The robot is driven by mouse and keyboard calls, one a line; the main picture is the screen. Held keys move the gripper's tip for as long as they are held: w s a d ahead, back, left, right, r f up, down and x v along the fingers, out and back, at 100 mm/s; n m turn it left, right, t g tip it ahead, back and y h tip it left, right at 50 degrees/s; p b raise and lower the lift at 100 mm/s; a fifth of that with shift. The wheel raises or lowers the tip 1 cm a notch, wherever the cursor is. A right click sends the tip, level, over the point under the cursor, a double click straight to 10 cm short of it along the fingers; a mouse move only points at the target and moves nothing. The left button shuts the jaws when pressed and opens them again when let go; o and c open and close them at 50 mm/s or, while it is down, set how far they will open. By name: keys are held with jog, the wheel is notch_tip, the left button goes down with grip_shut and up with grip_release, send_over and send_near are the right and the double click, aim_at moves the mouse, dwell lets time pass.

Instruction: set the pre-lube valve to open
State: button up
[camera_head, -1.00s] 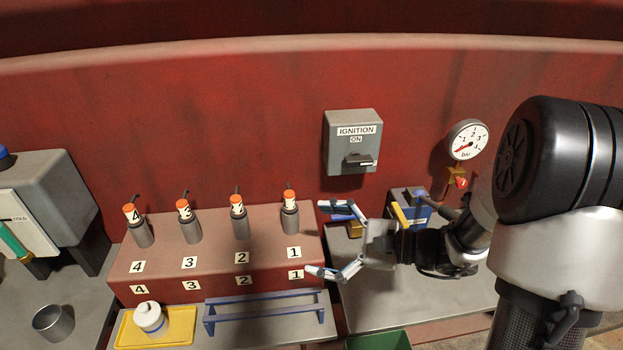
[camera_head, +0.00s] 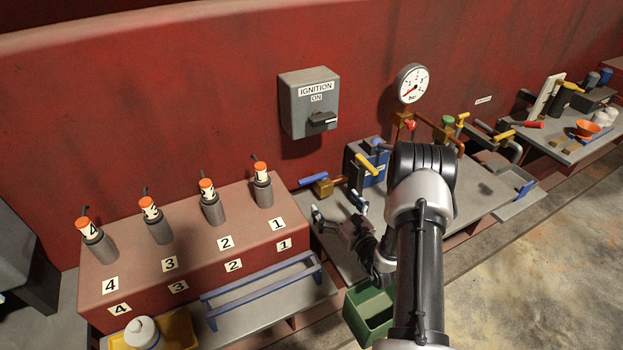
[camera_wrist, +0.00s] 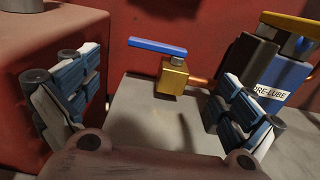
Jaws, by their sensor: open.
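A brass valve body (camera_wrist: 172,79) with a flat blue lever (camera_wrist: 157,46) stands on the grey bench, beside a blue box (camera_wrist: 278,92) whose label reads PRE-LUBE, partly hidden. The lever lies level and points left; a short copper pipe leaves the body toward the box on the right. In the head view the blue lever (camera_head: 312,180) and brass body (camera_head: 327,188) sit left of the blue box (camera_head: 372,172). My gripper (camera_head: 338,208) is open and empty, just in front of the valve. In the wrist view its fingers (camera_wrist: 160,100) are wide apart, with the valve beyond them, not touched.
The red block (camera_head: 185,240) with numbered injectors stands close on the left. A yellow handle (camera_head: 367,164) is at the blue box. The red wall with the ignition box (camera_head: 309,104) and gauge (camera_head: 413,84) is behind. A green bin (camera_head: 365,315) stands below the bench edge.

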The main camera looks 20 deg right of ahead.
aim_at(315, 179)
jog(key=w+b, duration=0.1)
jog(key=w, duration=0.7)
jog(key=w+b, duration=0.1)
jog(key=w, duration=0.4)
jog(key=shift+w+a+b, duration=0.1)
jog(key=shift+a+b, duration=0.2)
jog(key=shift+b, duration=0.05)
jog(key=shift+c, duration=0.2)
